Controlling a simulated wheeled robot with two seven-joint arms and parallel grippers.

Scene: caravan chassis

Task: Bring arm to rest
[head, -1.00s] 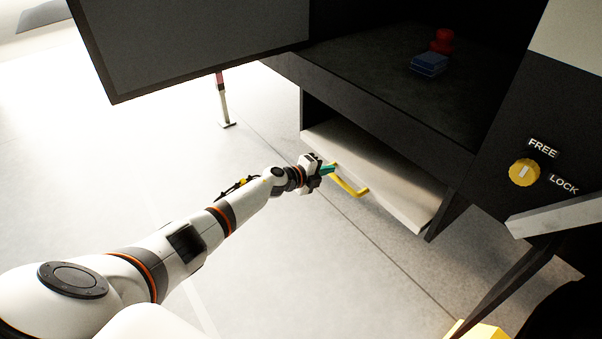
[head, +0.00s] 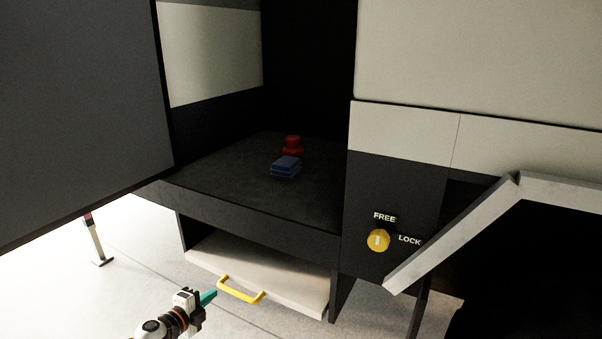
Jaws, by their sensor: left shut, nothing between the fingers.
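My left gripper (head: 208,297) is at the bottom of the head view, with teal fingertips. It is shut and empty. It is just left of the yellow handle (head: 241,291) on the pale drawer front (head: 262,272); a small gap seems to lie between fingertips and handle. Only the wrist end of my left arm (head: 160,328) shows. My right gripper is not in view.
A dark open door panel (head: 80,110) fills the left. A dark shelf (head: 225,180) above the drawer holds a blue block (head: 286,167) and a red object (head: 292,146). A yellow knob (head: 377,240) marked FREE and LOCK and a grey frame (head: 455,230) are at right.

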